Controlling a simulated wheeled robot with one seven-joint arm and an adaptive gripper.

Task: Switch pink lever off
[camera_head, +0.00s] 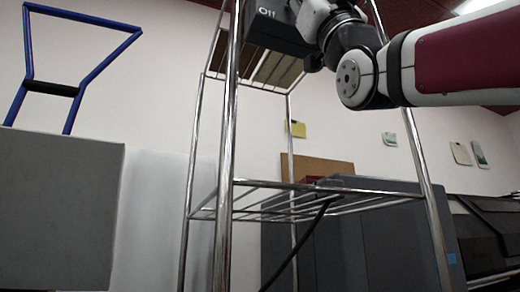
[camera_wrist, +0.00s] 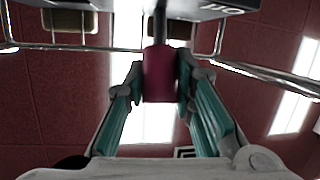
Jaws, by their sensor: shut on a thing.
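The pink lever (camera_wrist: 159,68) shows in the wrist view as a dark pink grip on a dark shaft that runs up to a grey box. My gripper (camera_wrist: 160,88) has its two fingers on either side of the grip, closed against it. My wrist is right beside the box. The lever and my fingertips are hidden there behind the box and my wrist.
The chrome rack (camera_head: 227,150) has upright posts close to my arm and a lower wire shelf (camera_head: 300,200) with a black cable. A grey block (camera_head: 60,205) with a blue handle (camera_head: 80,60) stands at the left. Dark machines stand at the lower right.

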